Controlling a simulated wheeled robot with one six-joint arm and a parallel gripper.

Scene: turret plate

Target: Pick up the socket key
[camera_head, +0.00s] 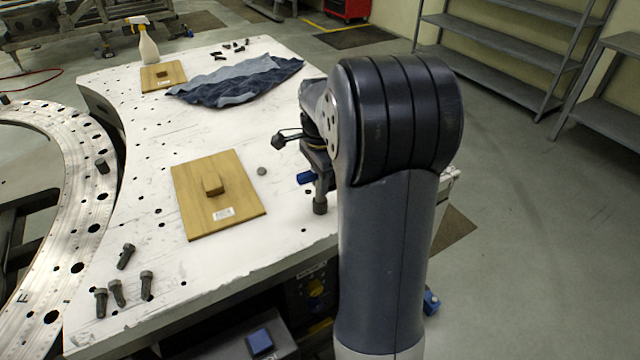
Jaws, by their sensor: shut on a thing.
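My gripper (317,160) points down over the right part of the white plate (280,230), partly hidden behind my own arm. It is shut on the socket key (320,205), which shows as a dark upright shaft with a wider lower end below the jaws. A blue piece (305,178) juts out to the left at jaw height and looks like part of the key's handle. The rest of the key is hidden by the gripper and arm. I cannot tell whether its lower end touches the plate.
A wooden board with a block (218,196) lies left of the gripper, with a small grey disc (262,171) between them. Several dark bolts (118,292) stand or lie at front left. A blue cloth (235,82), another board (163,76) and a spray bottle (148,45) are farther back.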

